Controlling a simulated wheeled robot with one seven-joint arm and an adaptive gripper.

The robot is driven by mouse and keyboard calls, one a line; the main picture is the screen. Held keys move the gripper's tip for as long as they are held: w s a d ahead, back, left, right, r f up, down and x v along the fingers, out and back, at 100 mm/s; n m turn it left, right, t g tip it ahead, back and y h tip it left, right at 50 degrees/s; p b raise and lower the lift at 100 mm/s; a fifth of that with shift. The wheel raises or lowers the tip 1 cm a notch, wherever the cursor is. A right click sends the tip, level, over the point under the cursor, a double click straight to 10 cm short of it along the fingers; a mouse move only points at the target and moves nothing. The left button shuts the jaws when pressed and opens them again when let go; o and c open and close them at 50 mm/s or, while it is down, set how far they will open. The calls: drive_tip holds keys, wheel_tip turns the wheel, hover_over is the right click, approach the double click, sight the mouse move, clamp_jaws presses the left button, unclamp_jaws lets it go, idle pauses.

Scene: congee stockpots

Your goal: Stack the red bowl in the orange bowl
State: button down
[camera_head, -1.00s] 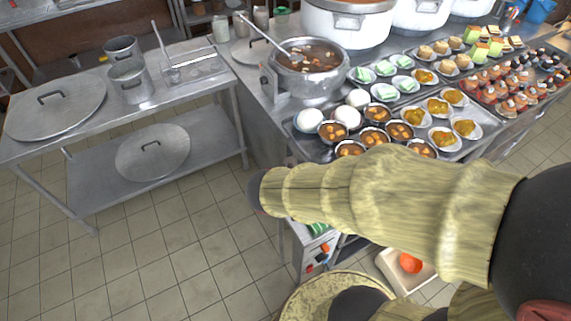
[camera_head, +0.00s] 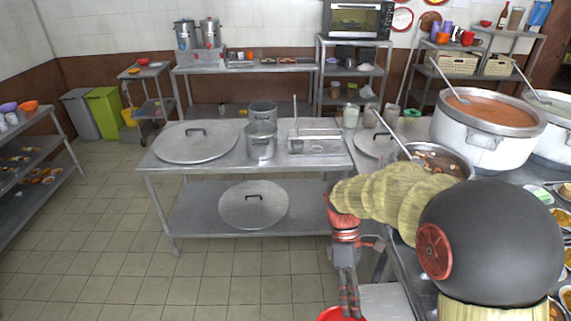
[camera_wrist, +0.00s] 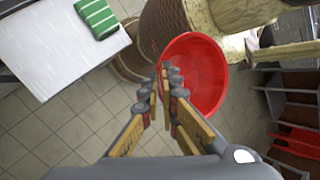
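My gripper (camera_head: 348,296) points down at the bottom of the head view. Its fingers are shut on the rim of the red bowl (camera_head: 338,315), which is mostly cut off by the frame edge there. In the wrist view, the red bowl (camera_wrist: 208,75) hangs at the fingertips of my gripper (camera_wrist: 169,75), its empty inside showing, above the tiled floor. An orange bowl (camera_head: 29,106) sits on the top of the shelf rack at the far left, beside a purple bowl (camera_head: 8,107). It is well away from my gripper.
A steel table (camera_head: 225,165) with lids and pots stands ahead. The counter with large stockpots (camera_head: 484,130) is close on the right. A green bin (camera_head: 103,112) stands at the back left. Tiled floor (camera_head: 105,215) is open between the left rack (camera_head: 45,140) and the table.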

drive_tip(key=w+a+f+m+t+y, duration=0.1)
drive_tip(key=w+a+f+m+y, duration=0.15)
drive_tip(key=w+m, duration=0.45)
drive_tip(key=w+a+f+m+t+y, duration=0.15)
drive_tip(key=w+f+m+y, duration=0.25)
drive_tip(key=w, duration=0.4)
drive_tip(key=w+d+f+m, duration=0.1)
drive_tip(key=d+f+m, duration=0.1)
drive_tip(key=d+f, duration=0.4)
wheel_tip(320, 180, down, 3)
drive_tip(key=shift+w+d+f+m+t+y, duration=0.15)
drive_tip(key=shift+w+d+m+t+y, duration=0.2)
drive_tip(key=shift+m+y, duration=0.1)
